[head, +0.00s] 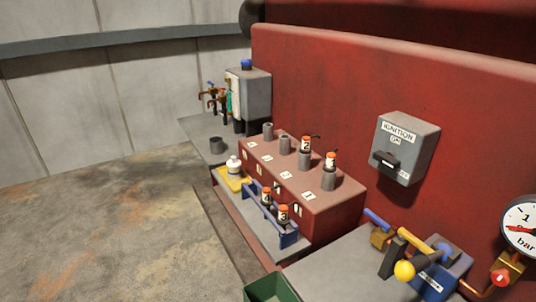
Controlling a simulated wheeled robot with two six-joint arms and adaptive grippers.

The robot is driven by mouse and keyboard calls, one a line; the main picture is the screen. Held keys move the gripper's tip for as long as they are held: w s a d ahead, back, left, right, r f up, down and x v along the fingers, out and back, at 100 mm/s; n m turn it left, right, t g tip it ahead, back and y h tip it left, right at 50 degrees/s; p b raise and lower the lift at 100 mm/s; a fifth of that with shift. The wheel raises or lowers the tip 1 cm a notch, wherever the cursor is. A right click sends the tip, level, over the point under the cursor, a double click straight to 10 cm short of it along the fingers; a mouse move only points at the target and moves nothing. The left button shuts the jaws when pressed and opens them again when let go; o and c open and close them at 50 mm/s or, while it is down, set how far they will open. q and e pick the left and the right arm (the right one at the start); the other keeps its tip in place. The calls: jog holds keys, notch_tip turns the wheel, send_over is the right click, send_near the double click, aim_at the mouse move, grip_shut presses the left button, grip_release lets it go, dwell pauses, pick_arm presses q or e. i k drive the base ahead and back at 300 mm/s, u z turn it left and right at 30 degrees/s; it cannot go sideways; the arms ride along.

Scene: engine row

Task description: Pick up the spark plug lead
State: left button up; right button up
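Two spark plug leads with orange tops and white number labels stand in a blue rack (288,240) on the low shelf: one nearer (284,216) and one farther (266,200). Their numbers are too small to read surely. Two similar leads sit on grey posts on the red engine block (335,205): one marked 2 (305,147) and one that seems marked 1 (331,164). Two more grey posts, one at the far end (268,131) and one beside it (285,145), are bare on top. Neither of my grippers shows in the view.
A grey ignition box (407,140) hangs on the red wall. A white bottle (234,165) stands on a yellow pad beyond the rack. A green bin (268,287), blue and yellow valve parts (405,269) and a gauge (522,225) are nearer. The left floor is clear.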

aim_at(267, 200)
jog(key=u, duration=1.15)
jog(key=i, duration=0.45)
jog(key=z, duration=1.25)
